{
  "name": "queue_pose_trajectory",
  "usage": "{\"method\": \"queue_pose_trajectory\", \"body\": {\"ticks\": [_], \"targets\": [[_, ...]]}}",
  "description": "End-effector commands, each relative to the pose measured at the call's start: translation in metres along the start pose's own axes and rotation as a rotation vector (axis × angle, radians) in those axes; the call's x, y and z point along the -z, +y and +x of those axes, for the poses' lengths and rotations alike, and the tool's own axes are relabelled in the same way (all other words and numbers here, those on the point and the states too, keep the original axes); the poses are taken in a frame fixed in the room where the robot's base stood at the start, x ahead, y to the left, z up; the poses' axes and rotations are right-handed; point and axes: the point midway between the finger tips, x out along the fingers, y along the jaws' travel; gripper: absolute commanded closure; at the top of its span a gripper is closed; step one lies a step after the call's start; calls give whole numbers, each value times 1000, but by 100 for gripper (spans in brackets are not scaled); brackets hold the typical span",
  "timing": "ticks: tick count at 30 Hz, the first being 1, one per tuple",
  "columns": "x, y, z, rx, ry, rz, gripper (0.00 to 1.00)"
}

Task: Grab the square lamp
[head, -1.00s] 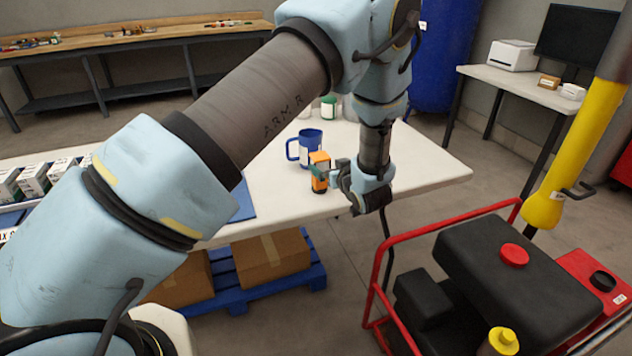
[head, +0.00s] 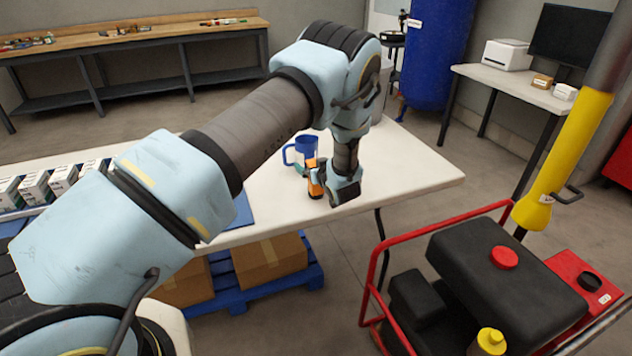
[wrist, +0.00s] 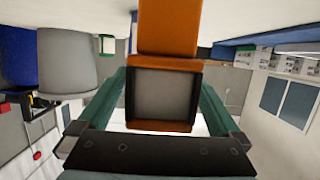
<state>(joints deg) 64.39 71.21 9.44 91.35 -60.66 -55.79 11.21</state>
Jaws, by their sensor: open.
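The square lamp (head: 315,178) is a small orange block standing upright on the white table, beside the blue mug (head: 301,154). In the wrist view the lamp (wrist: 165,72) shows an orange frame around a dark-edged grey square face. My gripper (wrist: 165,85) is open, with one green finger on each side of the lamp. Whether the fingers touch it cannot be told. In the head view my gripper (head: 325,182) is right against the lamp and partly hides it.
The white table (head: 400,165) has free room to the right of the lamp. Small white boxes (head: 35,188) stand at the table's left. A red-framed machine (head: 500,285) stands in front right.

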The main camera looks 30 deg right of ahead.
Motion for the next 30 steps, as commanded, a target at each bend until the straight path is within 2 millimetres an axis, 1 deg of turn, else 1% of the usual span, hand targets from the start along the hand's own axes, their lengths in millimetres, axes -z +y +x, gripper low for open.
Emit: {"method": "queue_pose_trajectory", "body": {"ticks": [2, 27, 29, 30], "targets": [[0, 0, 0, 0, 0, 0, 0], [0, 0, 0, 0, 0, 0, 94], [0, 0, 0, 0, 0, 0, 100], [0, 0, 0, 0, 0, 0, 100]]}}
